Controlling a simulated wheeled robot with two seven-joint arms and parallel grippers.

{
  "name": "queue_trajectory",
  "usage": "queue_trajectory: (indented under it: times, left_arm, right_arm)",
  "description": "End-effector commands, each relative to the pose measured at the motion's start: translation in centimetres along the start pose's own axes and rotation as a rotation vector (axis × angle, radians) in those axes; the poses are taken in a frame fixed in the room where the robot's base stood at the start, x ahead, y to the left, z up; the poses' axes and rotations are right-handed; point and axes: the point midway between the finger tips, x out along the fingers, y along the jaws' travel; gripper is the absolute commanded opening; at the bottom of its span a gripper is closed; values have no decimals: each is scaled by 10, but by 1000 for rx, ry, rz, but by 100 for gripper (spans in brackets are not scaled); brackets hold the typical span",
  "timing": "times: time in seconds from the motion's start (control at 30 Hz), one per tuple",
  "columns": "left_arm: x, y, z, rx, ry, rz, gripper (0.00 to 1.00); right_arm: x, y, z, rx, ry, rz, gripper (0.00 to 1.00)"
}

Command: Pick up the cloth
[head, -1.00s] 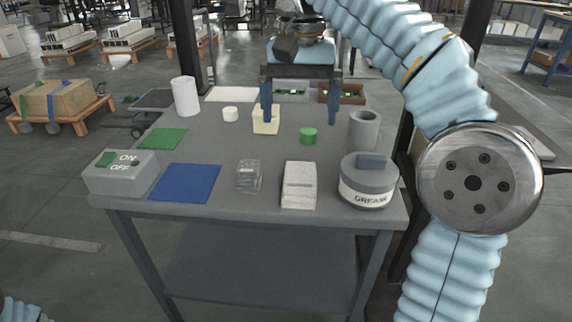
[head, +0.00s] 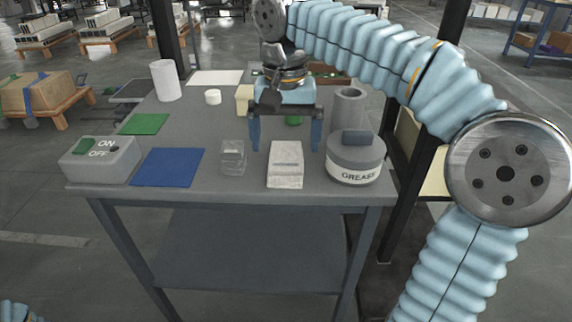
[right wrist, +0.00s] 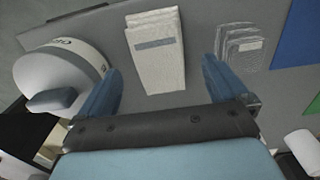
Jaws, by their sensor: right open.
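The cloth (head: 285,166) is a folded white stack with a grey band, lying on the grey table near its front edge. It also shows in the right wrist view (right wrist: 157,55), lying beyond the fingertips and lined up with the gap between them. My right gripper (head: 285,142) is open and empty, with its fingers pointing down around the cloth's far end in the head view. The gripper also shows in the right wrist view (right wrist: 160,80), and its fingers appear apart from the cloth. My left gripper is out of view.
A grease tub (head: 356,161) stands close right of the cloth, and a clear packet (head: 233,158) lies close left. A blue mat (head: 168,167), a green mat (head: 144,124) and an ON/OFF box (head: 100,160) are farther left. A grey cylinder (head: 348,105) stands behind the tub.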

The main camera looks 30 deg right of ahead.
Motion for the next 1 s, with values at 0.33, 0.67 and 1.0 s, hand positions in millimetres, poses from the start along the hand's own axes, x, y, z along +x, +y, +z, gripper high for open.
queue_trajectory:
  times: [0.33, 0.67, 1.0]
  left_arm:
    - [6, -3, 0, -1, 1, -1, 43]
    - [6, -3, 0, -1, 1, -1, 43]
    - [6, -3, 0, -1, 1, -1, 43]
  right_arm:
    - [32, 2, 1, 0, 0, -1, 100]
    - [32, 1, 1, 0, 0, -1, 68]
    - [32, 1, 1, 0, -1, -1, 42]
